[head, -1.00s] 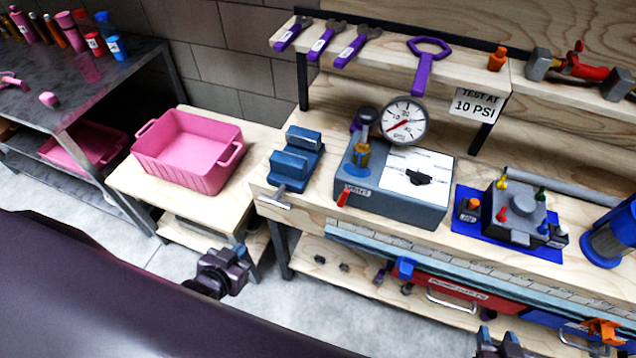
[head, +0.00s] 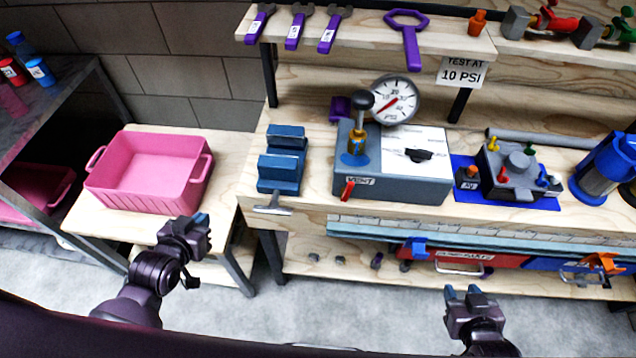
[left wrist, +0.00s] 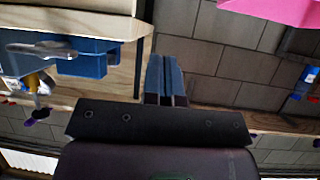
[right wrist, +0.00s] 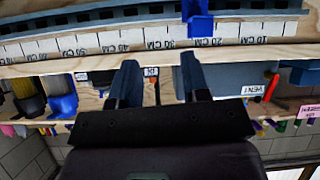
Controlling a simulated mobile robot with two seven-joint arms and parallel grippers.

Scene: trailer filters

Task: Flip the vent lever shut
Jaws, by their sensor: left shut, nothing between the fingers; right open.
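The red vent lever (head: 348,190) sticks out from the front left of the grey test box (head: 400,187), beside the VENT label. The lever is tilted up and also shows in the right wrist view (right wrist: 271,88), next to the VENT label there. A round gauge (head: 394,99) and a black-knobbed pump handle (head: 361,101) stand on the box. My left gripper (head: 203,225) is shut and empty, in front of the low table with the pink bin. My right gripper (head: 464,291) is open and empty, in front of the lower shelf, below and to the right of the lever.
A blue vise (head: 281,172) with a metal bar sits left of the box at the bench edge. The pink bin (head: 155,172) stands far left. Open floor lies before the bench.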

